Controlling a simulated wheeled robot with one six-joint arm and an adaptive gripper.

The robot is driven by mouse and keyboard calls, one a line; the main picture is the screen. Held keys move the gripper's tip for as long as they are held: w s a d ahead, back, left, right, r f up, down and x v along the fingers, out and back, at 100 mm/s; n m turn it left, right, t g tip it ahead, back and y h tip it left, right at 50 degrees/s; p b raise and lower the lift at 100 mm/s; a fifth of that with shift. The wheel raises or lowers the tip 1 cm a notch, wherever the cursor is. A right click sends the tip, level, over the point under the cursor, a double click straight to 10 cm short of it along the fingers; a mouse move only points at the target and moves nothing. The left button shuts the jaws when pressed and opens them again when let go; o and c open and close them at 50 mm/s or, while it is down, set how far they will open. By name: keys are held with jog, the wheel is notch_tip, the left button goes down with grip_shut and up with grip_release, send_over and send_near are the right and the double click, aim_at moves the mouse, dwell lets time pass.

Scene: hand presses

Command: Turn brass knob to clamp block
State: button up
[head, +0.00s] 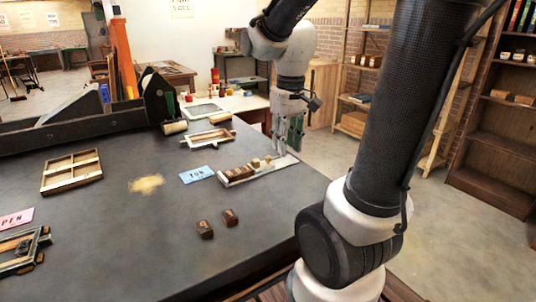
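My gripper (288,138) points down near the far right edge of the dark table (130,215), just beyond a narrow tray (285,163) with several small wooden blocks (240,172). Its fingers are small and overlap in this view, so I cannot tell how far apart they are. Two loose brown blocks, one on the left (205,229) and one on the right (230,217), lie on the table apart from the tray. A wooden frame (25,250) with dark parts sits at the left front edge. I cannot make out a brass knob clearly.
Other wooden frames lie at the left (72,171) and the back (208,138). A blue card (196,174) lies beside the tray, and a pink card (15,218) at the left. A dark press (157,100) stands at the back. The front middle is clear.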

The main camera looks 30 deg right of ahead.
jog(key=w+d+f+g, duration=0.1)
jog(key=w+f, duration=0.1)
jog(key=w, duration=0.3)
jog(key=w+d+f, duration=0.2)
jog(key=w+f, duration=0.1)
jog(key=w, duration=0.2)
jog(key=n, duration=0.2)
send_over(268, 157)
jog(key=shift+r, duration=0.45)
jog(key=shift+w+r, duration=0.1)
jog(key=shift+r, duration=0.05)
notch_tip(268, 157, down, 8)
jog(key=shift+r, duration=0.2)
grip_shut()
